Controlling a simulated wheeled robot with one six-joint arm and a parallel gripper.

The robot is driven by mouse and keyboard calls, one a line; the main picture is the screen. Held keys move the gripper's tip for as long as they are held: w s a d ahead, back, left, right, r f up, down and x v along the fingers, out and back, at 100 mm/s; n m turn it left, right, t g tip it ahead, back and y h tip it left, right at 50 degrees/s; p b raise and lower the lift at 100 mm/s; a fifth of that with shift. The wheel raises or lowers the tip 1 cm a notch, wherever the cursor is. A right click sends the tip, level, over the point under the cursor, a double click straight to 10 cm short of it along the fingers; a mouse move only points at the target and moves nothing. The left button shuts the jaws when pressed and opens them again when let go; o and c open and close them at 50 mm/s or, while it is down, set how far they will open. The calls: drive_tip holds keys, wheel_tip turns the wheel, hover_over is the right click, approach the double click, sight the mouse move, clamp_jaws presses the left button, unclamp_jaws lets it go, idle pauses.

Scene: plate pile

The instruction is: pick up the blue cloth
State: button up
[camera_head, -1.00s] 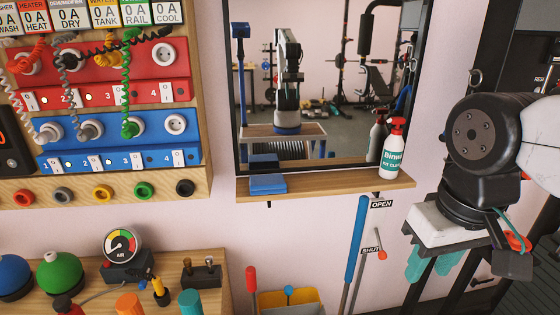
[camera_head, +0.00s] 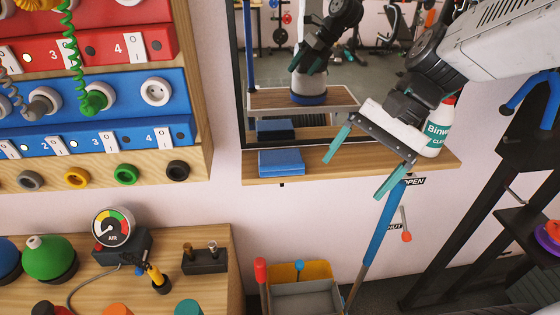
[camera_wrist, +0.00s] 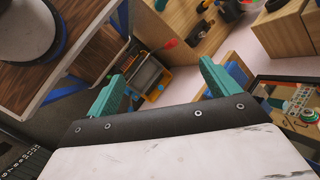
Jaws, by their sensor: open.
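The folded blue cloth (camera_head: 281,162) lies on the left part of the wooden shelf (camera_head: 350,161) under the mirror. My gripper (camera_head: 364,164) is open and empty, with its two green fingers apart. In the head view it appears to the right of the cloth, in front of the shelf and not touching the cloth. In the wrist view my gripper (camera_wrist: 160,90) shows both green fingers spread with nothing between them.
A spray bottle (camera_head: 438,128) stands on the right of the shelf, partly hidden by my gripper. The mirror (camera_head: 300,60) rises behind the shelf. A blue pole (camera_head: 378,240) leans below it. A yellow and grey bucket (camera_head: 303,290) stands below. The socket panel (camera_head: 135,85) is at left.

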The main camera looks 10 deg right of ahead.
drive_tip(key=w+a+f+m+y, duration=0.35)
drive_tip(key=w+m, duration=0.25)
drive_tip(key=w, duration=0.4)
drive_tip(key=m+t+y, duration=0.2)
drive_tip(key=m+y, duration=0.2)
drive_tip(key=m, duration=0.1)
approach(290, 156)
drive_tip(key=shift+h, duration=0.25)
drive_tip(key=a, duration=0.4)
drive_tip(key=shift+s+a+f, duration=0.1)
drive_tip(key=shift+f, duration=0.2)
drive_tip(key=shift+w+a+f, duration=0.15)
drive_tip(key=shift+w+f, duration=0.05)
drive_tip(key=shift+w, duration=0.05)
drive_tip(key=x, duration=0.7)
drive_tip(key=shift+s+a+f, duration=0.15)
drive_tip(key=shift+s+f, duration=0.05)
drive_tip(key=shift+f, duration=0.15)
drive_tip(key=c, duration=1.1)
